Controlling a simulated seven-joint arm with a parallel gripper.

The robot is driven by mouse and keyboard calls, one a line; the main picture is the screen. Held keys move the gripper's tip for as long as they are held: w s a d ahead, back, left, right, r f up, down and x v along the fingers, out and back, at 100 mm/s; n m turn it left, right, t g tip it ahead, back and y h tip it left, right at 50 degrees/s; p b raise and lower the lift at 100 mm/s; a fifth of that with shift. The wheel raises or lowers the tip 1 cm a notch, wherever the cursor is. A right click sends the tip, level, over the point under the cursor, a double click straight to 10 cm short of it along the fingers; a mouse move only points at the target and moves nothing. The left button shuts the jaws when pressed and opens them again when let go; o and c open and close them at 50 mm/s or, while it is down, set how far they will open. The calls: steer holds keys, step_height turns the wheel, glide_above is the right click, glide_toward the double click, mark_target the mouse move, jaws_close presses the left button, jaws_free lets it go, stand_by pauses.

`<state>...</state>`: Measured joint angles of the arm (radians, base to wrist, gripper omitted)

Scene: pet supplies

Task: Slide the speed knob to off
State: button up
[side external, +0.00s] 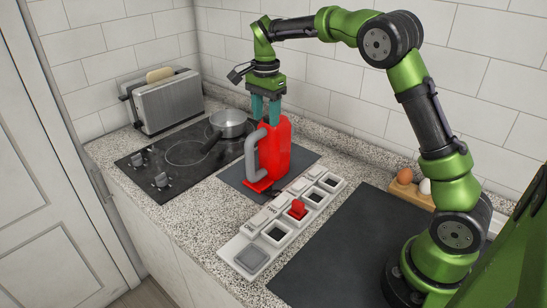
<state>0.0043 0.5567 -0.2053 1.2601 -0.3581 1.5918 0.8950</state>
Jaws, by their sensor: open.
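A tall red appliance body (276,157) with a grey looped handle (252,158) stands upright on a dark mat, on a flat red foot. My gripper (266,115) has teal fingers, spread apart and pointing down at the top of this red body. Whether the fingers touch it or stand just in front of or behind it, I cannot tell. I cannot make out a speed knob for certain; the red body's top is partly hidden by the fingers. A small red piece (297,209) sits in a slot of a long pale tray (256,239) nearer the camera.
The tray holds light tiles and dark square openings; the lettering is too small to read. A black hob with knobs (160,180), a saucepan (229,123) and a toaster (166,103) stand left. Eggs in a wooden holder (402,189) are right. A dark mat (335,252) lies clear in front.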

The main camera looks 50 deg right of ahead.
steer(key=shift+c, duration=0.2)
jaws_close()
steer(key=shift+d, duration=1.45)
steer(key=shift+o, duration=0.2)
jaws_free()
